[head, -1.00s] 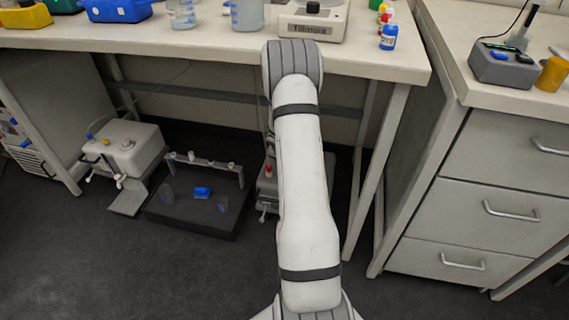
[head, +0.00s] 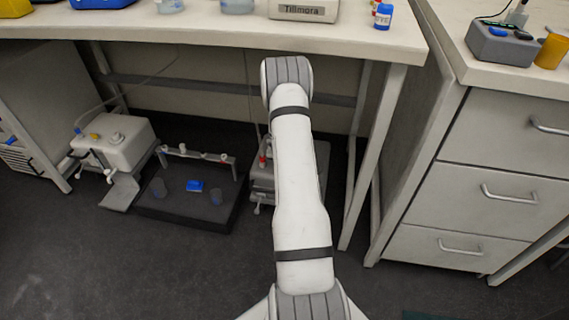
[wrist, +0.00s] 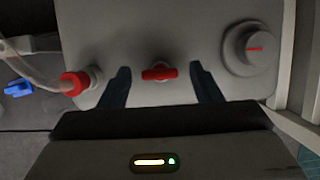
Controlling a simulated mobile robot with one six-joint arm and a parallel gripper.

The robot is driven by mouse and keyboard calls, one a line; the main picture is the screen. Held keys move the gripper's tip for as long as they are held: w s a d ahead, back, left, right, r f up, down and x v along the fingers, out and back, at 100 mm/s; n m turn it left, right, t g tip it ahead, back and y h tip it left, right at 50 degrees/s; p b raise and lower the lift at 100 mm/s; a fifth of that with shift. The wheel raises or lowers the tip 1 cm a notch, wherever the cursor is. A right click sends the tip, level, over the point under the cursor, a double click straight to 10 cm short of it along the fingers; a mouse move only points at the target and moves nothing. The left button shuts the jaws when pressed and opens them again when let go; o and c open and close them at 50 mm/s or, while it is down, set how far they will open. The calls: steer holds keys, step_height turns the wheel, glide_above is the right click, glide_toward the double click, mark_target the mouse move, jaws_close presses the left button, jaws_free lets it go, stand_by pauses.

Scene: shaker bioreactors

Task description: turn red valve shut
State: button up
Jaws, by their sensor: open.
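The red valve (wrist: 159,73) shows in the wrist view as a small red handle lying crosswise on the face of a grey unit (wrist: 185,35). My gripper (wrist: 162,76) is open, with one dark finger on each side of the valve. Gaps show between the handle and both fingers, so it is not gripped. In the head view my arm covers the gripper and the valve. The grey unit (head: 262,178) shows there partly, under the bench behind my arm.
A red-collared hose fitting (wrist: 75,83) is left of the valve, and a round grey knob (wrist: 249,48) with a red mark is right. A dark tray (head: 185,209) and a white unit (head: 120,140) stand left on the floor. A bench leg (head: 372,155) and drawers (head: 490,190) are right.

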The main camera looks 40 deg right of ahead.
steer(key=shift+c, duration=0.5)
steer(key=c, duration=0.9)
steer(key=shift+a, duration=0.1)
